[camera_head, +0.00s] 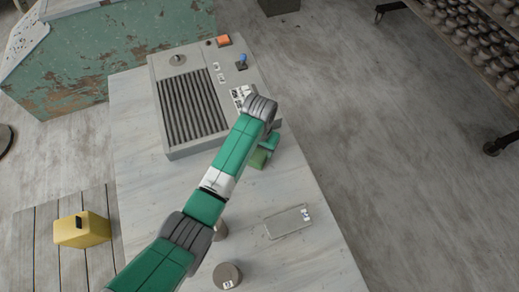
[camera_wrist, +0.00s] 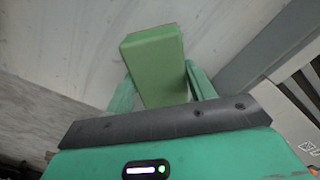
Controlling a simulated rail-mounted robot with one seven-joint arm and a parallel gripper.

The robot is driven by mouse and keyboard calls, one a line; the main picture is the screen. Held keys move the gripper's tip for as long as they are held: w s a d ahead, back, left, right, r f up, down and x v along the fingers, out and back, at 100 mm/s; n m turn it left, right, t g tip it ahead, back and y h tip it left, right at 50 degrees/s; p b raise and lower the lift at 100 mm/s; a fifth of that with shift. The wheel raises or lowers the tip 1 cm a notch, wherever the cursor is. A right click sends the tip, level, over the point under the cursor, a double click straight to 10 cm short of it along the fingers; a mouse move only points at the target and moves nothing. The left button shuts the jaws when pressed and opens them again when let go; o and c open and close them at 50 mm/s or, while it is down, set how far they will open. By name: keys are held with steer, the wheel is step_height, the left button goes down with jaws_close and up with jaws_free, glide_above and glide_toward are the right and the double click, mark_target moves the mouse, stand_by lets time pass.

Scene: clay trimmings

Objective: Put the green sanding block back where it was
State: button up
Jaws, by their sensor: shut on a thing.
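The green sanding block (camera_head: 259,159) is between the fingers of my gripper (camera_head: 266,149), over the right part of the pale table just right of the grey machine. In the wrist view the block (camera_wrist: 154,60) sticks out past both green fingers of my gripper (camera_wrist: 162,88), which are shut on its sides. The arm and wrist partly cover the block in the head view. I cannot tell whether the block touches the tabletop.
The grey machine (camera_head: 166,136) with dark ribs, a blue knob (camera_head: 242,58) and an orange part (camera_head: 223,40) stands behind and left. The table (camera_head: 315,250) is clear at the right front.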

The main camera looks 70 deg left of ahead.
mark_target(260, 150)
steer(key=shift+r, duration=0.1)
steer(key=o, duration=1)
step_height(260, 150, up, 12)
steer(key=p, duration=0.3)
steer(key=shift+w, duration=0.15)
